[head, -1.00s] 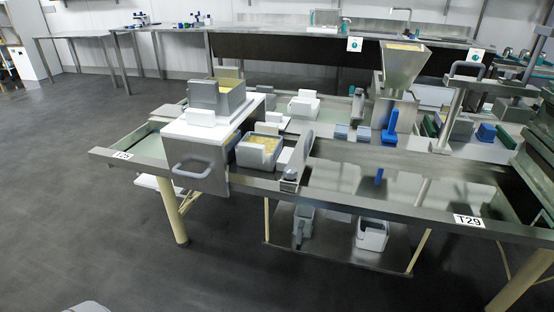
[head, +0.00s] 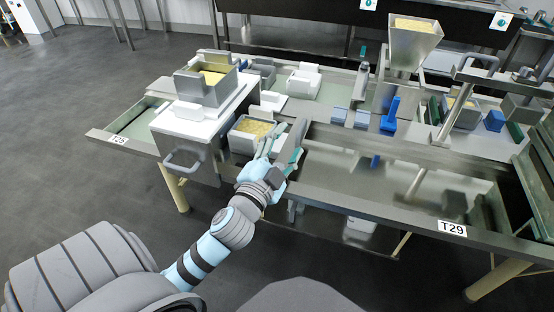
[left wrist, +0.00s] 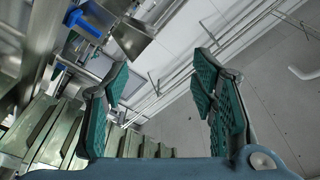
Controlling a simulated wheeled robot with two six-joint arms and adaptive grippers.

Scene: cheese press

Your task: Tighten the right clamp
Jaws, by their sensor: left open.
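A grey metal lever (head: 293,140) stands upright at the front rim of the table; a second grey upright piece (head: 362,78) stands farther back. I cannot tell which of these, if either, is the right clamp. My left gripper (head: 281,150) reaches in over the front rim, right at the near lever and overlapping it in the head view. Contact cannot be made out. In the left wrist view its two teal-padded fingers (left wrist: 160,95) are spread apart with nothing visible between them. My right gripper is not in view.
A white box with a metal mould (head: 213,85) stands at the left. A tray of yellow curd (head: 252,132) sits beside my left gripper. A hopper (head: 413,45), a blue lever (head: 390,115) and a frame with a handle (head: 476,65) stand at the right. The front trough (head: 400,170) looks mostly clear.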

